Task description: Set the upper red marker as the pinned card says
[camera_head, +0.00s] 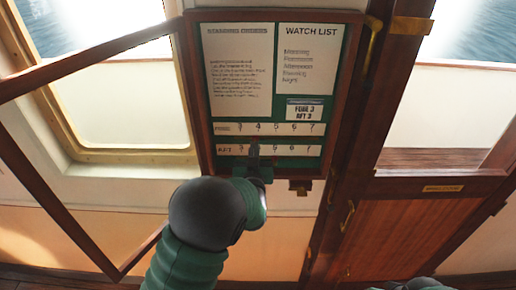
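The notice case (188,90) stands open on the wall, with a green backing. The pinned card (304,109) reads "FORE 3 AFT 3". Below it are the upper scale strip (290,129), apparently labelled FORE, and the lower AFT strip (292,151), both numbered from 3 to 7. I cannot clearly make out a red marker on either strip. My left gripper (254,152) reaches up from below, in front of the lower strip near where 4 falls, just under the upper strip. Its fingers are dark and small, and their opening is unclear.
The case's framed door (95,57) is swung open to the left. A watch list (308,58) and another printed sheet (238,68) hang above the strips. A small wooden block (300,186) sits at the case's bottom edge. A wooden door (400,235) is to the right.

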